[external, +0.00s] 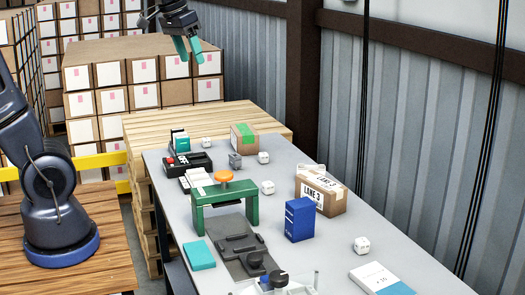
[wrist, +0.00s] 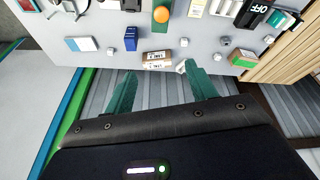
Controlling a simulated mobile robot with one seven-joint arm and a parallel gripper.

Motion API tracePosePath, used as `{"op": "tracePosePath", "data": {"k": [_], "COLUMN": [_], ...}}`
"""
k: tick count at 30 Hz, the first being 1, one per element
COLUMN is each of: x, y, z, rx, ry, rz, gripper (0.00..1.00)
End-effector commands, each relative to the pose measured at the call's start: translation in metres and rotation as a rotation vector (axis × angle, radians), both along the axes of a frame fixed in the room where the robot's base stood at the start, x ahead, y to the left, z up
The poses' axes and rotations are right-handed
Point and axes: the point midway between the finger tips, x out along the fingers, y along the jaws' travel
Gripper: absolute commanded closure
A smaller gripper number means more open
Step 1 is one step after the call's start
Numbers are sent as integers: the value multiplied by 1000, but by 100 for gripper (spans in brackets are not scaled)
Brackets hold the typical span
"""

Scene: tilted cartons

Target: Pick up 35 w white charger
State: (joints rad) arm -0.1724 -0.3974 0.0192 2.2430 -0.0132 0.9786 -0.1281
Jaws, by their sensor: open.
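Several small white cube-shaped blocks that look like chargers lie apart on the grey table. In the external view one is at the far end (external: 206,142), one beside the green-taped carton (external: 263,157), one near the green stand (external: 267,187) and one nearer the front (external: 361,245). The wrist view also shows small white blocks (wrist: 224,41). I cannot tell which is the 35 W one. The fingers also show in the wrist view (wrist: 160,70).
A green stand (external: 248,215) with an orange knob (external: 223,176), a blue box (external: 299,219), a labelled carton (external: 322,192) and a green-taped carton (external: 244,137) stand on the table. Stacked cartons (external: 142,70) are behind; a corrugated wall (external: 400,120) is at the right.

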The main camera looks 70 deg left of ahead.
Motion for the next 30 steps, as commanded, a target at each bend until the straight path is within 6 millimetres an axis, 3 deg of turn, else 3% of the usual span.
{"op": "tracePosePath", "data": {"k": [3, 14, 23, 30], "x": [32, 118, 179, 215], "y": [25, 108, 194, 271], "z": [2, -5, -32, -66], "rx": [-15, -57, -90, -115], "ry": [19, 62, 97, 125], "rz": [70, 270, 438, 572], "gripper": [44, 44, 44, 44]}}
